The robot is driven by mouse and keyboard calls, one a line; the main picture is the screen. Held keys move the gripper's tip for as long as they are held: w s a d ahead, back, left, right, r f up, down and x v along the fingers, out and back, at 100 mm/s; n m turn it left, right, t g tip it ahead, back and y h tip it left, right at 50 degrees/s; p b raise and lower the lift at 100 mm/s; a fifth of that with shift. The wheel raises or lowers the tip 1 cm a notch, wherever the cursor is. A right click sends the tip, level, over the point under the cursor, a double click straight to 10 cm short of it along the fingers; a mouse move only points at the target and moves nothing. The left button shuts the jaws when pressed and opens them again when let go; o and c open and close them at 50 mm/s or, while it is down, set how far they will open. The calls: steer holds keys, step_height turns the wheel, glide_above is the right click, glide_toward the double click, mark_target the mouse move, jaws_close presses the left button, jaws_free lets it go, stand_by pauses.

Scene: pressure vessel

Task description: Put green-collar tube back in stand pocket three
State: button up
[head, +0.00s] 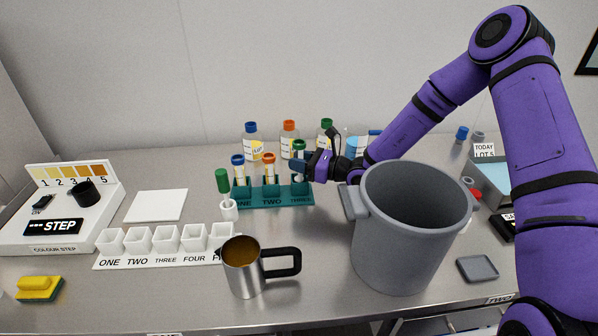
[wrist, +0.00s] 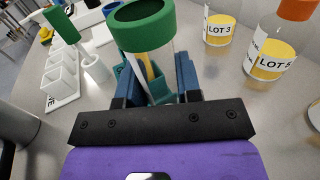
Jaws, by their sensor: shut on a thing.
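The green-collar tube (head: 299,146) is upright over the THREE end of the teal stand (head: 273,202). Its collar is higher than those of the blue-collar tube (head: 237,160) and the orange-collar tube (head: 269,158) in pockets ONE and TWO. My gripper (head: 303,165) is shut on the green-collar tube, reaching in from the right. In the wrist view the tube (wrist: 140,28) stands between the two blue fingers (wrist: 155,82), its collar toward the camera. The fingers hide its lower part in the head view, so I cannot tell whether its bottom is inside the pocket.
Several lot bottles (head: 289,138) stand behind the stand. A large grey pot (head: 408,240) is close at its right, under my arm. A steel mug (head: 243,268) is in front. A green cylinder (head: 222,181) and white cups (head: 166,240) are at its left.

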steer(key=shift+f, duration=1.75)
steer(key=shift+f, duration=0.15)
steer(key=o, duration=0.9)
steer(key=shift+o, duration=0.2)
steer(key=shift+f+v, duration=0.1)
steer(key=shift+v, duration=1.8)
steer(key=shift+f+v, duration=0.15)
steer(key=shift+v, duration=1.75)
